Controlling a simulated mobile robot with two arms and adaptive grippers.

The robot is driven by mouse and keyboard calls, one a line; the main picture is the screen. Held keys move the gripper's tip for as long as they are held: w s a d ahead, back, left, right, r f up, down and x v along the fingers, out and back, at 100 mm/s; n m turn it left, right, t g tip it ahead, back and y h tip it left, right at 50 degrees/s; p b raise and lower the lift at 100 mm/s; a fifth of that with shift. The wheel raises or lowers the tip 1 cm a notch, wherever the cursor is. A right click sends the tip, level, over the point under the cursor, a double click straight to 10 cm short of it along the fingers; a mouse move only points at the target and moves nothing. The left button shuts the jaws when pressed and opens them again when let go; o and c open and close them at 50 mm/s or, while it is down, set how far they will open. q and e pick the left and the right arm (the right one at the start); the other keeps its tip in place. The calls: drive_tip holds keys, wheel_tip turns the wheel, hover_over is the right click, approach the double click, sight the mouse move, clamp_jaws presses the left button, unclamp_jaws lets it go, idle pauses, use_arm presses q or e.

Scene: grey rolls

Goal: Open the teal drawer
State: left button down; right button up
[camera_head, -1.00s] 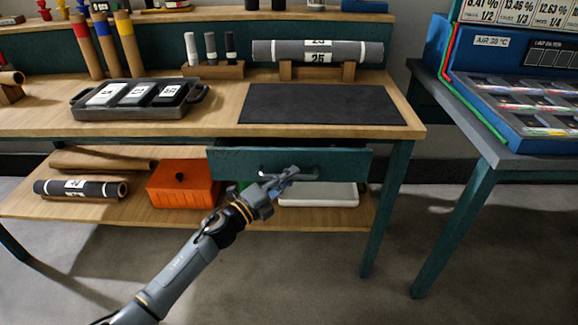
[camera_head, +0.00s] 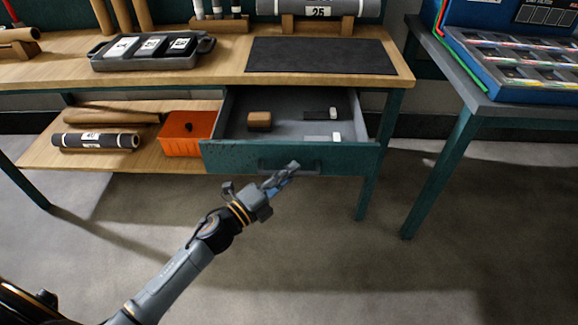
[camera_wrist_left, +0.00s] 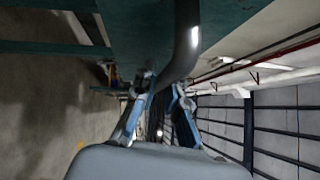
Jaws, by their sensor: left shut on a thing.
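The teal drawer (camera_head: 225,157) under the workbench stands well open, its grey inside showing. A brown block (camera_head: 259,121) and small black and white items (camera_head: 322,114) lie in it. My left gripper (camera_head: 284,176) is at the drawer's front, shut on the dark bar handle (camera_head: 308,166). In the left wrist view the handle (camera_wrist_left: 187,40) runs down between the fingers (camera_wrist_left: 158,103), close to the teal front (camera_wrist_left: 138,35). The fingers partly hide the handle in the head view. My right gripper is not in view.
The workbench (camera_head: 225,70) holds a grey tray (camera_head: 110,65) and a dark mat (camera_head: 320,57). An orange box (camera_head: 185,145) and rolls (camera_head: 98,138) lie on the lower shelf. Another table (camera_head: 510,107) stands at right. The floor in front is clear.

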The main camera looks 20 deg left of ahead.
use_arm(q)
drive_tip(key=shift+s, duration=0.2)
drive_tip(key=c, duration=1.4)
unclamp_jaws()
drive_tip(key=shift+o, duration=0.2)
drive_tip(key=v, duration=1.2)
